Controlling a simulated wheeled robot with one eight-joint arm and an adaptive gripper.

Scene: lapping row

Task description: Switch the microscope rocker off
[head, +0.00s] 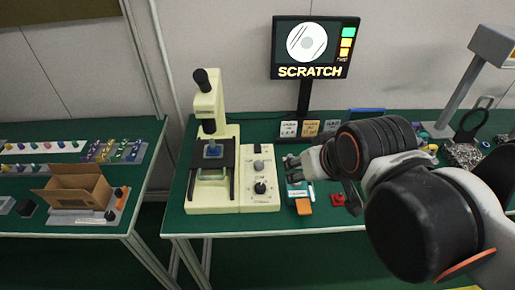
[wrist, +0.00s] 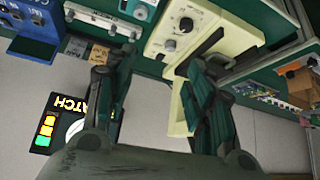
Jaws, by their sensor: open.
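The cream microscope (head: 207,108) stands on the green bench left of centre in the head view, with a black stage and a blue item on it. Its control box (head: 262,203), on the right of its base, carries a black knob (head: 259,188) and smaller controls. I cannot tell for sure which is the rocker or how it is set. My gripper (head: 294,168) is just right of the box, apart from it. In the wrist view my gripper (wrist: 157,60) is open and empty, with the control box (wrist: 180,42) beyond the fingertips.
A screen reading SCRATCH (head: 310,72) stands behind the bench. Small labelled cards (head: 310,128), an orange-topped item (head: 304,206) and a red item (head: 338,199) lie near my gripper. An open cardboard box (head: 75,188) is on the left bench, across a gap.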

